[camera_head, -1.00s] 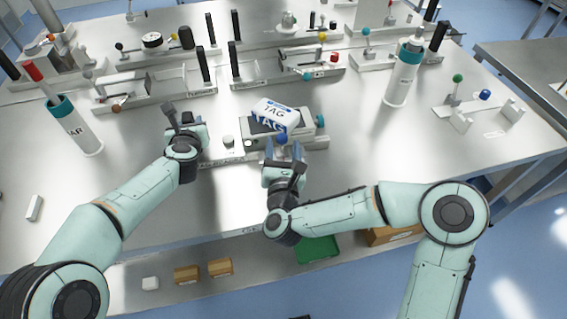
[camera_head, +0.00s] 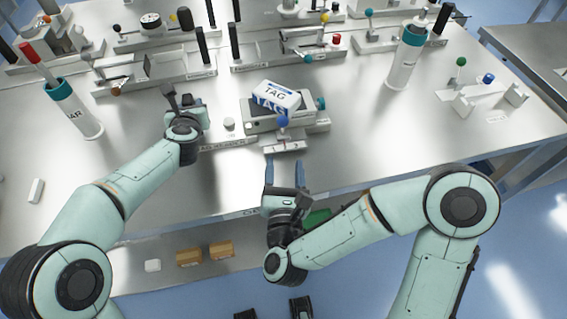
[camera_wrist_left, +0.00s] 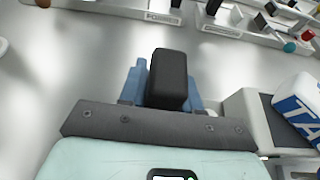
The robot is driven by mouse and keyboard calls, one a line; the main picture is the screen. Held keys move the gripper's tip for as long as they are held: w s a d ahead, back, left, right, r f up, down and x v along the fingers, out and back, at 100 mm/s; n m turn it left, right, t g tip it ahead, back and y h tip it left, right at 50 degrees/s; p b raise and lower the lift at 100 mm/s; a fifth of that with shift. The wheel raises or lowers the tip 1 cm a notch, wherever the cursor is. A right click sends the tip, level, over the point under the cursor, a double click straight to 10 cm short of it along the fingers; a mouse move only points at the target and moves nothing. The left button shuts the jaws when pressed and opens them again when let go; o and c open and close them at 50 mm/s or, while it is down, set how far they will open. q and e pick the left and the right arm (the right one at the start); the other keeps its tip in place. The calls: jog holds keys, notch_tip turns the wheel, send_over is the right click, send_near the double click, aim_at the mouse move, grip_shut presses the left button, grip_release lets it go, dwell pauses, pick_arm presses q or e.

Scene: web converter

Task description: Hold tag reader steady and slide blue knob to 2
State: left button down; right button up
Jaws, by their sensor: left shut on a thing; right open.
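The tag reader (camera_head: 307,125) is a grey box on the table with a blue-and-white TAG box (camera_head: 275,95) on top; its corner also shows at the right of the left wrist view (camera_wrist_left: 245,118). The blue knob (camera_head: 283,119) is at its front side, above a small scale strip (camera_head: 285,145); the numbers are too small to read. My left gripper (camera_head: 186,104) is left of the reader, shut on a black upright handle (camera_wrist_left: 168,78). My right gripper (camera_head: 286,164) is open and empty, in front of the strip and apart from the knob.
A white bottle with a teal collar (camera_head: 403,68) stands to the right, and another (camera_head: 75,112) to the left. Rail fixtures (camera_head: 285,62) with black posts line the back. A stand with green and blue balls (camera_head: 480,100) is at far right. The front table surface is mostly clear.

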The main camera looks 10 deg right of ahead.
pick_arm(q)
jog(key=shift+a+f, duration=0.1)
jog(key=shift+f, duration=0.25)
dwell(0.4)
jog(key=c, duration=0.9)
grip_release()
jog(key=shift+o, duration=0.9)
jog(key=shift+r, duration=0.25)
jog(key=v, duration=1.2)
